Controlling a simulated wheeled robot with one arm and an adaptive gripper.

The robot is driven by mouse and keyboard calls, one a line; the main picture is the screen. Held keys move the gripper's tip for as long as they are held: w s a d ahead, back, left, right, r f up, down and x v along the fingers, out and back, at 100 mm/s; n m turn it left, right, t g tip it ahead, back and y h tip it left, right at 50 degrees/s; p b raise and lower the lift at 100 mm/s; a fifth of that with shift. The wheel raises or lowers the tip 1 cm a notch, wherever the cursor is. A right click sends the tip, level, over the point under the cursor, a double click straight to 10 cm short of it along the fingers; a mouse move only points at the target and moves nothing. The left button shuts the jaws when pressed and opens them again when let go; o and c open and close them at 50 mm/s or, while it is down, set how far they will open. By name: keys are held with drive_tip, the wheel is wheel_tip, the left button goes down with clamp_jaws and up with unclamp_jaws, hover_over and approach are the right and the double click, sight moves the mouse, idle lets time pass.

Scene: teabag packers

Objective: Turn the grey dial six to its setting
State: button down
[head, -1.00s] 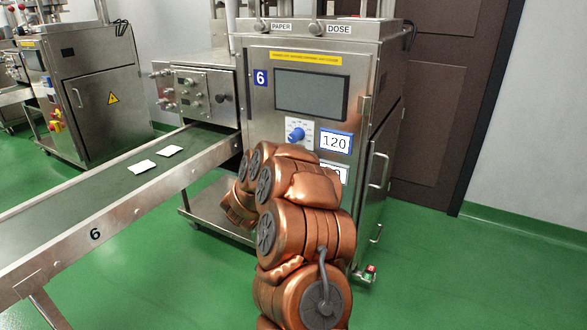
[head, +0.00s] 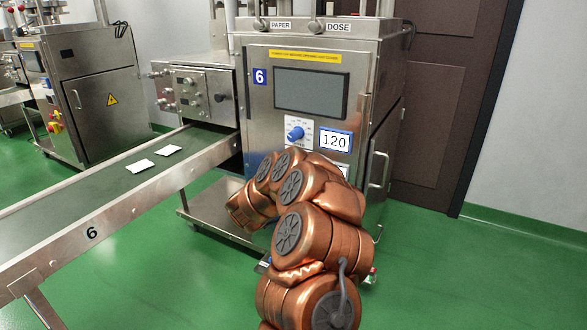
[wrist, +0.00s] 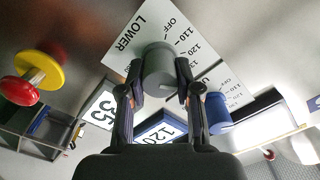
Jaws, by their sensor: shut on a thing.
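In the wrist view the grey dial (wrist: 158,66) stands out from a white scale plate (wrist: 126,46) marked LOWER, with OFF, 110 and 120 readable. My gripper (wrist: 159,79) has one finger on each side of the dial and is shut on it. I cannot tell where the dial's pointer stands. In the head view machine six (head: 258,108) is in the middle; my copper arm hides the grey dial and the gripper there. A white card (wrist: 100,107) with a blue-black number, partly readable as 35, is below left of the dial.
A blue dial (wrist: 217,112) sits close to the right finger; it also shows in the head view (head: 296,133), beside a 120 card (head: 335,141). A red-and-yellow knob (wrist: 38,70) is at the left. The conveyor (head: 100,190) runs left; green floor is free at right.

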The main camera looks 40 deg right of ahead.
drive_tip(key=c, duration=0.8)
unclamp_jaws()
drive_tip(key=shift+a, duration=0.1)
drive_tip(key=v, duration=1.1)
drive_tip(key=shift+s+a, duration=0.15)
drive_tip(key=shift+a, duration=0.25)
drive_tip(key=shift+r, duration=0.1)
